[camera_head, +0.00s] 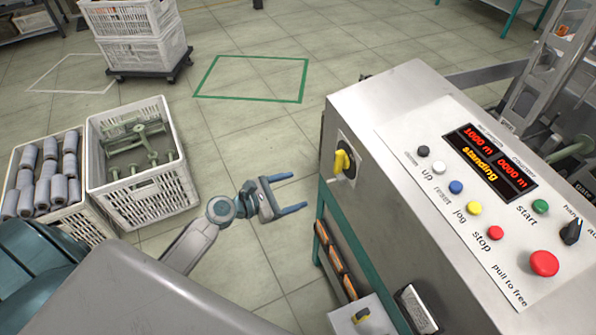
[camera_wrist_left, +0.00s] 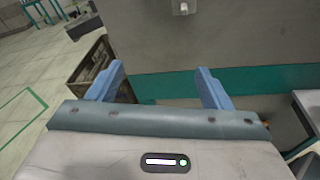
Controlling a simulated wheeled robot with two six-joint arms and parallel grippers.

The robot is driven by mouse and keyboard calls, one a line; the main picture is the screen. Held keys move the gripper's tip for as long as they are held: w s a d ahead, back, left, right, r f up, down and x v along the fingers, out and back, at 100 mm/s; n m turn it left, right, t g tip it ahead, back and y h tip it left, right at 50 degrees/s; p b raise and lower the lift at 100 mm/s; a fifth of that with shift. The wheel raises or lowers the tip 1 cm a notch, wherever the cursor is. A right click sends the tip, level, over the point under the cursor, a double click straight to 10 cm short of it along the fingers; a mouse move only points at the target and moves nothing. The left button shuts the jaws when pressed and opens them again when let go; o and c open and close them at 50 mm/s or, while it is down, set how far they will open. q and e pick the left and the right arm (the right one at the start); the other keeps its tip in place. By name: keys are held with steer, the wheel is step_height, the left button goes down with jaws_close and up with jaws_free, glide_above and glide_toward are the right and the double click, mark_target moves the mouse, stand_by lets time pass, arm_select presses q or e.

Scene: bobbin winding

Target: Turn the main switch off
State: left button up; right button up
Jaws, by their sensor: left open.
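The main switch (camera_head: 342,161) has a yellow handle on a dark and pale plate, on the left side wall of the metal control cabinet (camera_head: 385,205). Its handle looks roughly upright; I cannot read its markings. My left gripper (camera_head: 299,191) is open and empty, to the left of the switch and apart from it. In the left wrist view the two blue fingers (camera_wrist_left: 160,74) are spread, facing the grey cabinet wall (camera_wrist_left: 225,40). The yellow handle does not show there. My right gripper is not in view.
The cabinet's top has coloured buttons, a red stop knob (camera_head: 544,263) and a lit display (camera_head: 490,160) reading "standing". A teal frame (camera_head: 345,235) stands below the cabinet. White crates with cones (camera_head: 45,175) and bobbins (camera_head: 140,145) stand left. Floor between is clear.

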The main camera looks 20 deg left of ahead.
mark_target(334, 164)
arm_select(q)
step_height(334, 164, up, 9)
steer(key=d+n+h, duration=0.1)
steer(key=d+h, duration=0.2)
steer(key=shift+n, duration=0.3)
steer(key=x, duration=0.4)
steer(key=r+x, duration=0.1)
steer(key=x, duration=0.1)
steer(key=shift+s+d+p, duration=0.1)
steer(key=shift+d+p, duration=0.15)
steer(key=shift+p, duration=0.15)
steer(key=shift+w+d+f, duration=0.1)
steer(key=shift+w+d, duration=0.15)
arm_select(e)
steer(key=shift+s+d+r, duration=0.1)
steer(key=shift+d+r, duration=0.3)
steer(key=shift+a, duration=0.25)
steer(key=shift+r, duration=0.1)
arm_select(q)
steer(key=shift+p+x, duration=0.4)
steer(key=shift+x, duration=0.65)
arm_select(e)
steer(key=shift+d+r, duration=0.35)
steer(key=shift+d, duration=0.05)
